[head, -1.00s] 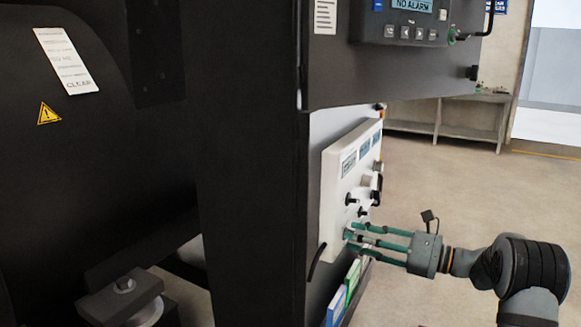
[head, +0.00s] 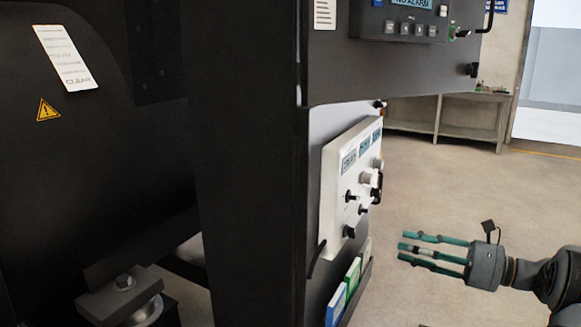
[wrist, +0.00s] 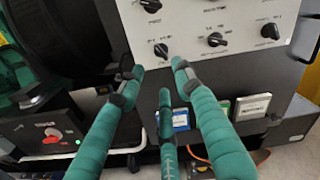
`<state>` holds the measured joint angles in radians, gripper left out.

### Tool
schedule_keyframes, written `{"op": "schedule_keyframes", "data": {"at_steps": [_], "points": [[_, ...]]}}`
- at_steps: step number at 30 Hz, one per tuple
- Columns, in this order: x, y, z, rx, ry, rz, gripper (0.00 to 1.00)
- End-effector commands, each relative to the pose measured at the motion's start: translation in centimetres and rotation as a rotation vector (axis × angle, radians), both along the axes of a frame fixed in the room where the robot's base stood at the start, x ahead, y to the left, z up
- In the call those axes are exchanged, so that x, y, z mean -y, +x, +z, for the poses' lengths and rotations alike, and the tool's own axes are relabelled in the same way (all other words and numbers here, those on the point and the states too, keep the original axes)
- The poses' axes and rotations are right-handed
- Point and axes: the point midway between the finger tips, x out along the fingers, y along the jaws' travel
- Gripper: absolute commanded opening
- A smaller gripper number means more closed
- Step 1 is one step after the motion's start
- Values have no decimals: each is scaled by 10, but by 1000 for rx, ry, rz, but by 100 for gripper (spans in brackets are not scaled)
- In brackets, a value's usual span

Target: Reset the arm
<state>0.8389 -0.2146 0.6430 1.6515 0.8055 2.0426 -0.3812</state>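My gripper (head: 408,248) has three teal fingers with dark joints. In the head view it stands at the lower right, pointing left, clear of the light control panel (head: 335,205) on the black cabinet. In the wrist view my gripper (wrist: 158,95) shows its fingers spread apart with nothing between them. The panel (wrist: 185,22) with its black knobs lies beyond the fingertips at the top there. The fingers do not touch it.
Coloured binders (head: 350,283) sit in a rack below the panel. A display unit (head: 408,18) juts out above it. A grey bench (head: 470,118) stands against the back wall. Open floor (head: 440,185) lies right of the cabinet.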

Motion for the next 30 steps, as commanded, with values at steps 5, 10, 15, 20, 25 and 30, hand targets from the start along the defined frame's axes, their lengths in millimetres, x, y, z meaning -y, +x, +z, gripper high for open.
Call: {"op": "schedule_keyframes", "data": {"at_steps": [5,10,15,20,25,30], "points": [[-47,21,0,0,1,18,34],[-78,38,0,0,0,15,34],[-112,55,0,-1,0,16,34],[-110,56,9,-114,60,12,34],[-109,57,10,-239,129,12,34],[-109,57,11,-370,199,12,34]]}}
